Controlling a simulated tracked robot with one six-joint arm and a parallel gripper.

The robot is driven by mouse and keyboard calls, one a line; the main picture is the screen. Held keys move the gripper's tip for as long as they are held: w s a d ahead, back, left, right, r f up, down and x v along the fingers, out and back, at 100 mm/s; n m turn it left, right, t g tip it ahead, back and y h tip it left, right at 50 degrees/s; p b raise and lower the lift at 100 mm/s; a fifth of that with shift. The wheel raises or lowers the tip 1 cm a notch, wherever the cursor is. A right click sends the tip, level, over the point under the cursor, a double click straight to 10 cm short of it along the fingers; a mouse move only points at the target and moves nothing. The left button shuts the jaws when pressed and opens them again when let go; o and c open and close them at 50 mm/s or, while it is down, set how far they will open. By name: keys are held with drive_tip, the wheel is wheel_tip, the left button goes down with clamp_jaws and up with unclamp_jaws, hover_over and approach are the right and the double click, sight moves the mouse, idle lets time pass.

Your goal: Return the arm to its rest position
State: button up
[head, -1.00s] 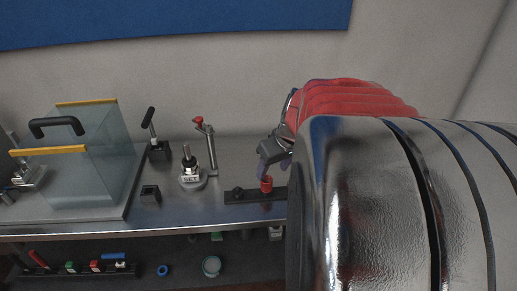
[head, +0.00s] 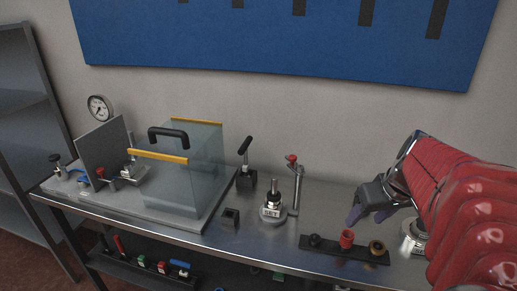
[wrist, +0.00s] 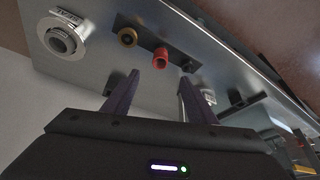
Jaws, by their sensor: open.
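My gripper (head: 368,214) is at the right of the head view, above the back of the metal bench (head: 240,247). It is open, with nothing between its dark fingers, which point down in the head view. My arm, in a red ribbed sleeve, runs from it to the right edge. Below the gripper is a black bar (head: 329,251) holding a black piece, a red collar (head: 347,238) and a brass ring (head: 377,247). In the wrist view the two fingers (wrist: 161,82) are apart, and the red collar (wrist: 161,58) shows beyond them, clear of both.
A post labelled SET (head: 271,209) and a red-tipped lever (head: 293,185) stand left of the bar. A clear guard box (head: 195,165) stands farther left. A round fitting (head: 414,238) sits beside my arm. A lower shelf holds small parts.

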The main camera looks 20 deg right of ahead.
drive_tip(key=shift+a, duration=0.1)
drive_tip(key=s+a+n, duration=0.1)
drive_tip(key=s+a, duration=0.1)
drive_tip(key=a, duration=1.1)
drive_tip(key=s+a+n+t+y, duration=0.1)
drive_tip(key=s+a, duration=0.1)
drive_tip(key=a, duration=1.1)
drive_tip(key=shift+s+r, duration=0.35)
